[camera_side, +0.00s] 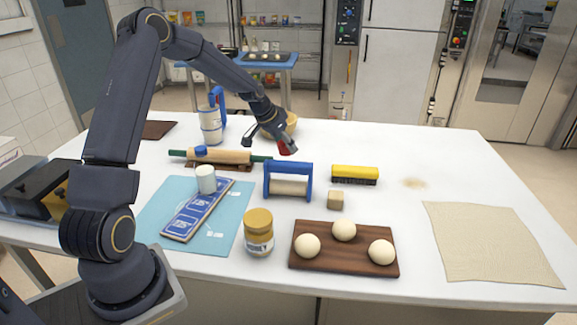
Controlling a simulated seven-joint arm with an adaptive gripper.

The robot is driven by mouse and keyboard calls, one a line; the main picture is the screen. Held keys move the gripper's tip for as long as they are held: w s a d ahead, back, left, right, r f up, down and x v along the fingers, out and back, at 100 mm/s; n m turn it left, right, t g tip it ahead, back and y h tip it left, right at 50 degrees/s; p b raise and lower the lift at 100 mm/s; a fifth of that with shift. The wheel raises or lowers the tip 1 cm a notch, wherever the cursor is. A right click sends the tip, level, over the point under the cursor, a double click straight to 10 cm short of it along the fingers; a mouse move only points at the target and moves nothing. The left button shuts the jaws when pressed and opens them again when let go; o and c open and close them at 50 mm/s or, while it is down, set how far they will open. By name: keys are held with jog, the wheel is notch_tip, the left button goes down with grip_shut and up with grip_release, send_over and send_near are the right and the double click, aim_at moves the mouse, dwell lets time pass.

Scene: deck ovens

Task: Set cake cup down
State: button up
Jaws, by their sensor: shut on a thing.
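A small red cake cup (286,149) shows at the end of my gripper (284,141), in the middle of the work table's far half. My gripper points down and to the right and is shut on the cup. The fingers hide part of the cup. The cup is just above or at the white table top (400,145); I cannot tell whether its base touches. A rolling pin (225,156) lies to the left of it, and a blue-framed roller (289,186) stands in front of it.
A tan bowl (291,122) is close behind my gripper. A yellow brush (354,174) and wooden cube (336,200) are to the front right. A jar (258,232) and a dough board (343,262) are nearer the front. The table's right rear is mostly clear.

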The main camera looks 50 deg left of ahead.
jog(key=x, duration=0.2)
jog(key=a+x, duration=0.1)
jog(key=x, duration=0.3)
jog(key=shift+w+a+f, duration=0.15)
jog(key=shift+w, duration=0.35)
jog(key=shift+w+f, duration=0.15)
jog(key=shift+f, duration=1.5)
jog(key=shift+f, duration=0.15)
jog(key=o, duration=0.9)
